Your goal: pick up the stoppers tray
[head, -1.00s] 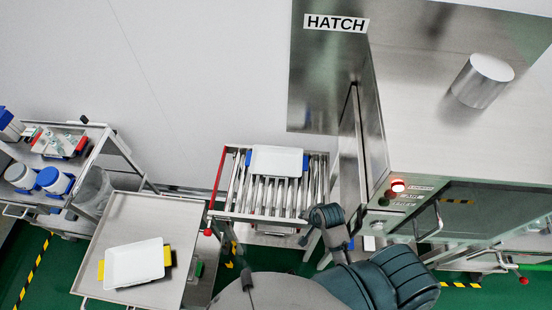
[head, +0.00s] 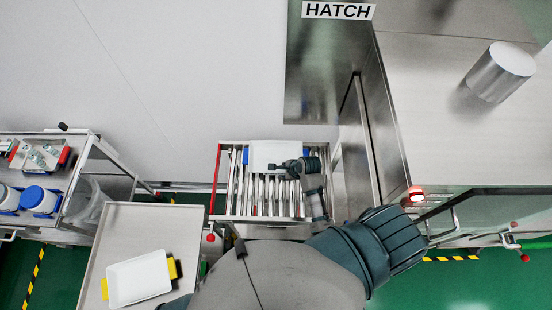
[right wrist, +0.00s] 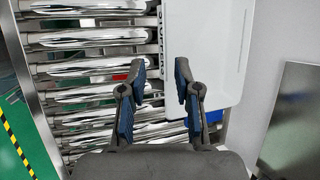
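A white tray with blue end grips (head: 265,150) lies on the roller rack below the hatch. In the right wrist view this white tray (right wrist: 225,50) fills the upper right, with a blue grip at its near end. My right gripper (right wrist: 160,78) is open and empty, its fingers on both sides of the line of the tray's long edge. In the head view the right gripper (head: 285,167) overlaps the tray's front right part; contact cannot be told. A second white tray with yellow grips (head: 140,281) lies on the steel cart. My left gripper is out of view.
The roller rack (head: 238,188) has metal rollers and a red side rail. The steel hatch cabinet (head: 450,130) stands close at its right. A left cart holds a red-gripped tray (head: 42,155) with small items and blue-lidded containers (head: 38,198). The steel cart top (head: 150,225) is mostly clear.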

